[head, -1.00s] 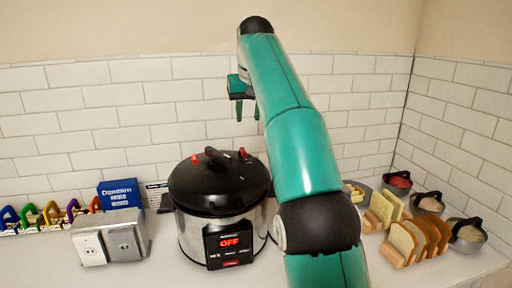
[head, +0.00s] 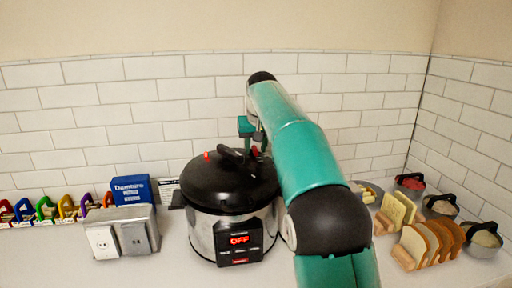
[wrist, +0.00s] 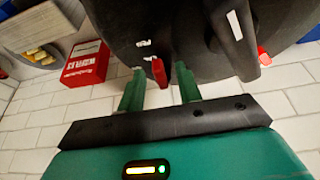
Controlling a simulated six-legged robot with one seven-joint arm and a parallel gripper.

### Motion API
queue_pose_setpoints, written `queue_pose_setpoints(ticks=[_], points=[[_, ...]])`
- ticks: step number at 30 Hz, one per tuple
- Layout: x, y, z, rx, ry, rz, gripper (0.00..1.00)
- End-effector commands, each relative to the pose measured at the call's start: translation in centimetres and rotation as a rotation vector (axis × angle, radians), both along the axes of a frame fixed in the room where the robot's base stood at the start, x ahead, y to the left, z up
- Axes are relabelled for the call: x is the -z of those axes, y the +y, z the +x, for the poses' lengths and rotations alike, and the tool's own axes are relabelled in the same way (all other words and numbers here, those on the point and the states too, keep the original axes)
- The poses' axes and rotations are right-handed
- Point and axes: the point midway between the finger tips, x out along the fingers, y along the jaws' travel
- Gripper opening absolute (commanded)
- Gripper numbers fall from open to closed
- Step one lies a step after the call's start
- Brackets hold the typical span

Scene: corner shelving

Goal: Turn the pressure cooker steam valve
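The pressure cooker (head: 233,185) stands on the counter, with a black lid, silver body and a front display reading OFF. The red steam valve (wrist: 158,72) is on the lid; in the head view a small red part (head: 254,152) shows by my fingers. My gripper (head: 254,144) is lowered at the lid's far right side. In the wrist view my two green fingers (wrist: 159,78) are apart, with the red valve between them and gaps on both sides. Whether the tips reach its depth is unclear. A second red part (head: 207,155) is at the lid's left.
A metal box with outlets (head: 120,235), a blue box (head: 131,190) and colored racks stand left. Bread slices (head: 428,243) and bowls (head: 440,207) stand right. In the wrist view a red box (wrist: 87,64) is beside the cooker. The tiled wall is close behind.

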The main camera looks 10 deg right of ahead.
Motion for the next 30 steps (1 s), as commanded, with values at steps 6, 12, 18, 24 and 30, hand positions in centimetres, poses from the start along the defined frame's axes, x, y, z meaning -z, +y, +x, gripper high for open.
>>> queue_pose_setpoints(ticks=[6, 12, 18, 24, 30], points=[[0.41, -0.1, 0.17, 0.001, 0.0, -0.001, 0.35], [0.39, -0.09, 0.16, 0.001, 0.0, -0.001, 0.15], [0.35, -0.07, 0.14, 0.0, 0.0, 0.0, 0.0], [0.33, -0.18, 0.13, -0.015, 0.0, 0.0, 0.0], [0.31, -0.48, 0.14, -0.086, 0.0, 0.0, 0.0]])
